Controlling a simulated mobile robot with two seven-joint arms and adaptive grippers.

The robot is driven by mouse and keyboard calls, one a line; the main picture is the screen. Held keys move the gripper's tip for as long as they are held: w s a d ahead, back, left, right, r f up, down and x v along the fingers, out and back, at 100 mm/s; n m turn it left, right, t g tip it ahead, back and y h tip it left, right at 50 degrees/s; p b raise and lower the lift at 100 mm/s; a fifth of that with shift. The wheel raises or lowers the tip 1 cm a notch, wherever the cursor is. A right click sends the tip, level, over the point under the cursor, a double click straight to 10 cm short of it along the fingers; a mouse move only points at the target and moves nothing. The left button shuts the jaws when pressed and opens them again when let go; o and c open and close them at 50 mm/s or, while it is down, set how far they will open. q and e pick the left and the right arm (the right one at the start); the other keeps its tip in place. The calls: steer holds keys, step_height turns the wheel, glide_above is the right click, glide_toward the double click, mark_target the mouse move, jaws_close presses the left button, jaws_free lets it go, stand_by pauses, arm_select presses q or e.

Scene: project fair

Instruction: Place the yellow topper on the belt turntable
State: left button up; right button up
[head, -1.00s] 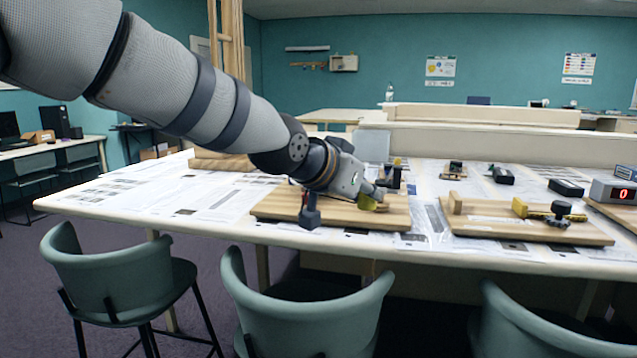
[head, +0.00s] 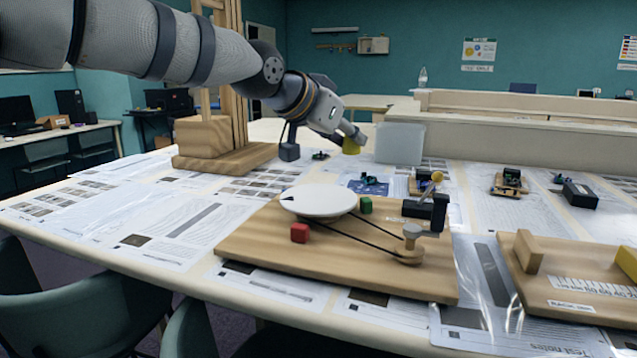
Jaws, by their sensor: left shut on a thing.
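The yellow topper (head: 351,146) is held in my left gripper (head: 350,138), which is shut on it. The gripper holds it in the air beyond the turntable disc, up and to the right of it in the head view. The belt turntable is a white round disc (head: 318,202) on a wooden board (head: 290,259). A dark belt (head: 362,232) runs from under the disc to a small wooden pulley (head: 411,240). My right gripper is not in view.
A wooden stand (head: 222,148) rises at the back left, near my left arm. A pale translucent box (head: 399,144) stands behind the board. Another wooden board (head: 570,285) lies at the right. Printed sheets cover the table; chairs stand in front.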

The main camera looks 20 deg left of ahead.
arm_select(q)
glide_above(315, 199)
step_height(315, 199, down, 7)
steer(key=shift+d+r, duration=0.1)
steer(key=shift+d, duration=0.05)
steer(key=shift+a+f, duration=0.2)
steer(key=shift+f, duration=1.5)
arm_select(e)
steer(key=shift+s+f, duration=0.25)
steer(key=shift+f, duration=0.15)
arm_select(q)
steer(key=shift+f, duration=0.1)
steer(key=o, duration=0.9)
steer(key=p+v, duration=0.2)
steer(key=v, duration=1)
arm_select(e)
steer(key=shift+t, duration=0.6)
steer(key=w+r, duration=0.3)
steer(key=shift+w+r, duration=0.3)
